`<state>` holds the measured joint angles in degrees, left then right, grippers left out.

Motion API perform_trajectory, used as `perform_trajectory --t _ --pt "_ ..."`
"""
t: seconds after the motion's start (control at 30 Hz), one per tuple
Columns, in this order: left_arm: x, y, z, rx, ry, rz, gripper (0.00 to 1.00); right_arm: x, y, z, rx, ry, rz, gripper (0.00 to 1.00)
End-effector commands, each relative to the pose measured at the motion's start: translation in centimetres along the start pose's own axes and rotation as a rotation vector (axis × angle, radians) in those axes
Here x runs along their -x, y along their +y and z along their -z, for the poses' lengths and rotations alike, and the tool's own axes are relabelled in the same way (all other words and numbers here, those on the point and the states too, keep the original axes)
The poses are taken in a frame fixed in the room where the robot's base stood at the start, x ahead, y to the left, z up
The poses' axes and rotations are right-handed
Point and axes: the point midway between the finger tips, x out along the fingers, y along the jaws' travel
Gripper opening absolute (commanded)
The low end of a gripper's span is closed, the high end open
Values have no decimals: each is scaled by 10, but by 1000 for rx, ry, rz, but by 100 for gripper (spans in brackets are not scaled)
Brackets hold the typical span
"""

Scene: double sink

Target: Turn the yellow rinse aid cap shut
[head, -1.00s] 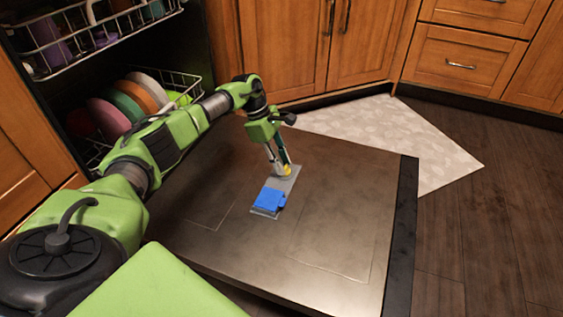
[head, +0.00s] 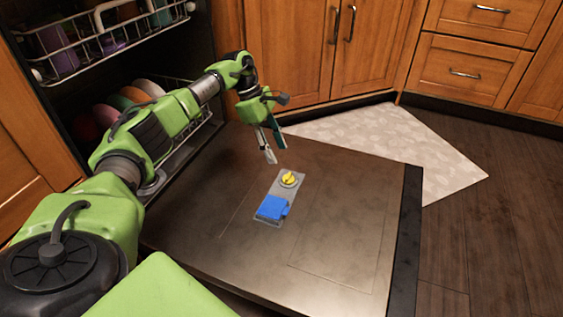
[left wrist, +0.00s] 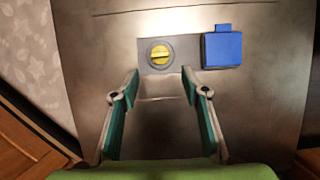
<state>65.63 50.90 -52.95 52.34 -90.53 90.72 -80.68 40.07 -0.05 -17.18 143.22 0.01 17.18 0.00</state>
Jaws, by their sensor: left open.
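The yellow rinse aid cap (head: 289,178) sits on the grey dispenser plate (head: 278,190) on the open dishwasher door. It also shows in the left wrist view (left wrist: 160,54), where its raised grip bar lies roughly level across the picture. My left gripper (head: 273,148) is open and empty. It hangs above the door, up and left of the cap in the head view. In the left wrist view its fingers (left wrist: 160,80) stand apart below the cap, with no contact visible. My right gripper is not in view.
A blue dispenser lid (head: 272,207) lies beside the cap on the same plate. The dishwasher door (head: 340,240) is open flat with clear room around the plate. Racks with dishes (head: 115,35) stand at the left. A pale rug (head: 400,150) lies behind the door.

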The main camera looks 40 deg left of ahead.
Motion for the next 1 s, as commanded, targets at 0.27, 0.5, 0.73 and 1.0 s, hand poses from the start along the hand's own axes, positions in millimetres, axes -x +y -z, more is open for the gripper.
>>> perform_trajectory --t 0.27,0.5,0.73,1.0 --pt "33 0 0 -1 1 0 42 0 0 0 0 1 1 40" --pt "36 0 0 -1 1 2 42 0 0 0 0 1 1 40" --pt "35 0 0 -1 1 1 42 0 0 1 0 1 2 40" --pt "21 -6 -29 -13 -48 27 42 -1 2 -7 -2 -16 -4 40"
